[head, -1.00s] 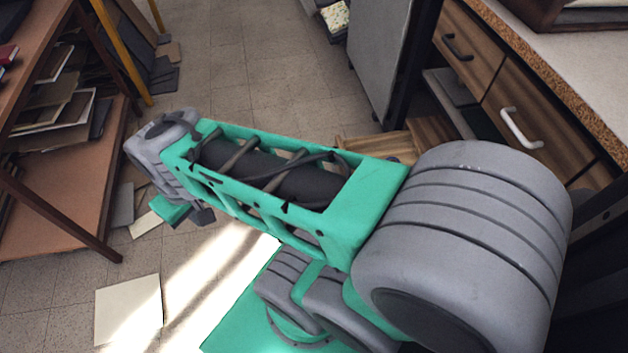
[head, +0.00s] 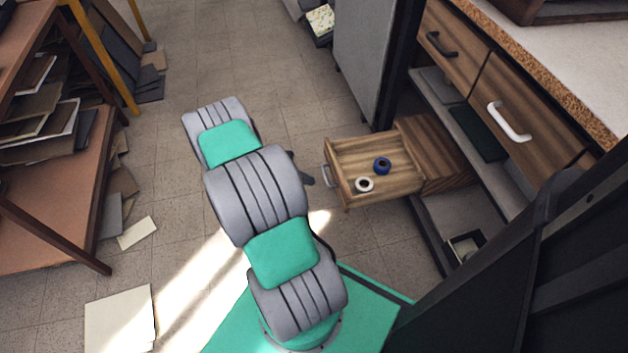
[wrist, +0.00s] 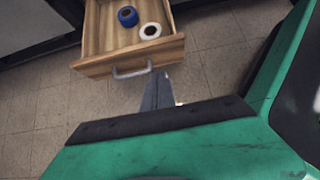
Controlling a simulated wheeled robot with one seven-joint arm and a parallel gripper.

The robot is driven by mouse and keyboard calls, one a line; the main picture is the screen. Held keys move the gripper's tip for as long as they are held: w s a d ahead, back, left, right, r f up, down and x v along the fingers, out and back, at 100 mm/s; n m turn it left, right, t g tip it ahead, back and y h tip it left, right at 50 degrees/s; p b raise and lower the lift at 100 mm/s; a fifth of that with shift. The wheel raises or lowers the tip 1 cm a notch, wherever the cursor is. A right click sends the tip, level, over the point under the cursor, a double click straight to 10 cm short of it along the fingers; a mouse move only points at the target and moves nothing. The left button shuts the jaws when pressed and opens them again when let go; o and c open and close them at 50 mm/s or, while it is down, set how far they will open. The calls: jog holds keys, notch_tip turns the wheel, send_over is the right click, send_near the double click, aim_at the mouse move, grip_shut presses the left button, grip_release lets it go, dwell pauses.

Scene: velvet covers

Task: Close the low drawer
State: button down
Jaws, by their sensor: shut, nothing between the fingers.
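The low drawer (head: 375,168) is wooden and stands pulled out from its cabinet box (head: 436,152), with a grey handle (head: 328,176) on its front. A blue roll (head: 382,166) and a white roll (head: 364,184) lie inside it. My gripper (head: 303,168) shows partly past my arm in the head view, just left of the drawer front. In the wrist view the drawer front (wrist: 115,62) and its handle (wrist: 131,72) lie at the top. My gripper's fingers (wrist: 156,88) are shut and empty, beside the handle; whether they touch it I cannot tell.
Two upper drawers with a black handle (head: 442,44) and a white handle (head: 509,121) are closed under the counter. A grey cabinet (head: 362,58) stands behind. A shelf with papers (head: 50,195) is at the left.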

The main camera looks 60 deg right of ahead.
aim_at(341, 186)
jog(key=b+x, duration=0.1)
jog(key=x, duration=0.2)
jog(key=b+x, duration=0.1)
jog(key=x, duration=0.2)
jog(key=s+d+r+b+x, duration=0.1)
jog(key=x, duration=0.2)
jog(key=shift+s+d+f, duration=0.15)
jog(key=shift+f, duration=0.05)
jog(key=shift+s+d+r+b, duration=0.1)
jog(key=shift+s+d+b, duration=0.2)
jog(key=shift+s+d, duration=0.15)
